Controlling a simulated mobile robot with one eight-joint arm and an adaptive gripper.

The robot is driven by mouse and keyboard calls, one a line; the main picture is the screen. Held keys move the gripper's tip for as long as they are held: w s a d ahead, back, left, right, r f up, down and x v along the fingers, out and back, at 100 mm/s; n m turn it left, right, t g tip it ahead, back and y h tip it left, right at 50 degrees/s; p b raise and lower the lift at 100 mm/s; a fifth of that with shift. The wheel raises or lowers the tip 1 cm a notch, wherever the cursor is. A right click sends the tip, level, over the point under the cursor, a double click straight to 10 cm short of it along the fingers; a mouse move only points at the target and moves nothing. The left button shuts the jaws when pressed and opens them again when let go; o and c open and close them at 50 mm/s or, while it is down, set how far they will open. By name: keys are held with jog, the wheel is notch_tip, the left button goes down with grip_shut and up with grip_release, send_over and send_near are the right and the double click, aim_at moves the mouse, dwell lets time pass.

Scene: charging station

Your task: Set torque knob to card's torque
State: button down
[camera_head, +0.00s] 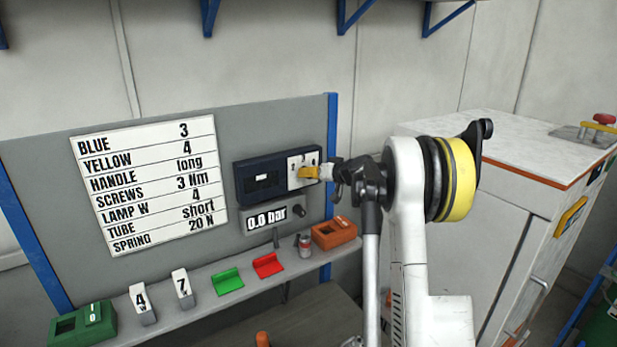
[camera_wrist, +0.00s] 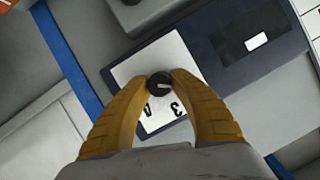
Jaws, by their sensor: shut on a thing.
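The white card (camera_head: 148,175) on the grey board reads "SCREWS 3 Nm" among its lines. The dark blue unit (camera_head: 262,178) to its right carries a white dial plate (camera_head: 293,183). The small black torque knob (camera_wrist: 158,84) sits on that plate, with a pale pointer line slanting toward the right of the wrist picture. Digits 4 and 3 show below the knob in the wrist view; other digits are partly covered. My gripper (camera_head: 311,172) has yellow fingers closed on the knob from both sides, also in the wrist view (camera_wrist: 160,83). The fingers hide the knob in the head view.
A "0.0 bar" display (camera_head: 266,217) sits below the unit. The shelf holds an orange box (camera_head: 334,232), a small can (camera_head: 304,246), red (camera_head: 268,265) and green (camera_head: 227,281) holders, numbered white blocks (camera_head: 182,288) and a green box (camera_head: 84,327). A white cabinet (camera_head: 525,220) stands right.

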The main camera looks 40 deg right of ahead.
jog(key=m+b, duration=0.1)
jog(key=m+y+b, duration=0.1)
jog(key=b, duration=0.1)
jog(key=m+y+b, duration=0.1)
jog(key=shift+f+m+t, duration=0.25)
jog(key=shift+m+t, duration=0.05)
jog(key=m+t+y+b, duration=0.1)
jog(key=m+b, duration=0.1)
jog(key=shift+b, duration=0.4)
jog(key=shift+r+m+t+y+b, duration=0.1)
jog(key=shift+m+t+y+b, duration=0.3)
jog(key=shift+m+b, duration=0.55)
jog(key=shift+r+m, duration=0.1)
jog(key=shift+m, duration=0.25)
jog(key=c, duration=1.1)
grip_release()
jog(key=shift+w, duration=0.1)
jog(key=v, duration=1.2)
jog(key=shift+d, duration=0.1)
